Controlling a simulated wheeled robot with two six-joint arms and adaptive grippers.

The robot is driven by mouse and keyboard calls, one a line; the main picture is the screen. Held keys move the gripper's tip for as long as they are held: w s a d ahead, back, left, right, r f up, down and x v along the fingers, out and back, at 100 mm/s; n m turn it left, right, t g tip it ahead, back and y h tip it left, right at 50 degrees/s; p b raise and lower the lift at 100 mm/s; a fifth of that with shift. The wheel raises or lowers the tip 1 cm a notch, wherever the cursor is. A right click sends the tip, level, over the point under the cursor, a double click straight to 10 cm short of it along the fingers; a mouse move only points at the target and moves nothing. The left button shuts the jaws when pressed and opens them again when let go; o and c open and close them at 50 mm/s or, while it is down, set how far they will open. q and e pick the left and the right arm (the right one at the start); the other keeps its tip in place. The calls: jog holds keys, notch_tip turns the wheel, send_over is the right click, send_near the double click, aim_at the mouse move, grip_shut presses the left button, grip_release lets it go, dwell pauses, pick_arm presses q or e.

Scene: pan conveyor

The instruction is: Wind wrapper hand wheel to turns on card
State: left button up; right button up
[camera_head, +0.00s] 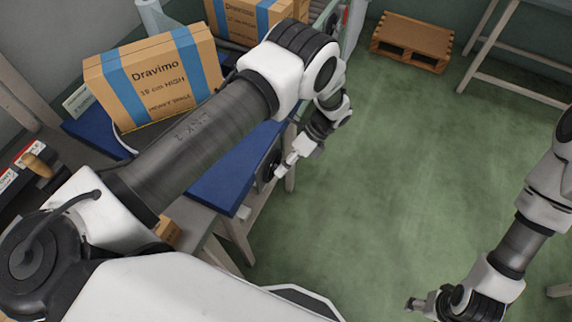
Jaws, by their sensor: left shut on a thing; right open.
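My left arm reaches across the view. My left gripper (281,171) is at the side edge of the blue-topped wrapper table (222,182), shut on the hand wheel. The hand wheel (265,172) is a dark round shape, mostly hidden behind the gripper and table edge; its grip cannot be made out. A small pale green card (77,101) stands at the left beside the large box; its writing is too small to read. My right gripper (416,304) is open and empty at the lower right, over the floor.
A large Dravimo box (152,80) with blue bands stands on the table, partly behind my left arm. Another box (243,20) stands behind it. A wooden pallet (412,40) lies on the green floor. The floor between my arms is clear.

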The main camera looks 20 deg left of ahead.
pick_arm(q)
jog(key=shift+f, duration=0.1)
jog(key=o, duration=1.1)
jog(key=v, duration=1.2)
